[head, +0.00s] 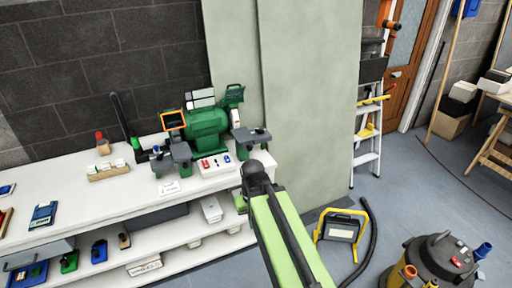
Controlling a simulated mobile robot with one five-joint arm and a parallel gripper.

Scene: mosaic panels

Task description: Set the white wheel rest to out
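A green bench grinder (207,131) stands on the white workbench (100,202) at the back. A pale wheel (236,117) shows at its right end. The dark grey rest (250,137) below and in front of that wheel appears to be the white wheel rest. The picture is too small to tell its setting. Another dark grey rest (181,156) sits at the left end. My green arm reaches up from the bottom edge to a dark joint just below the right rest in the picture. The fingers of my gripper do not show.
A small panel with red and blue parts (214,162) lies between the rests. A wooden block with white pieces (108,170) is at left. A yellow work lamp (342,231), a vacuum (437,265) and a stepladder (368,140) stand right on the grey floor.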

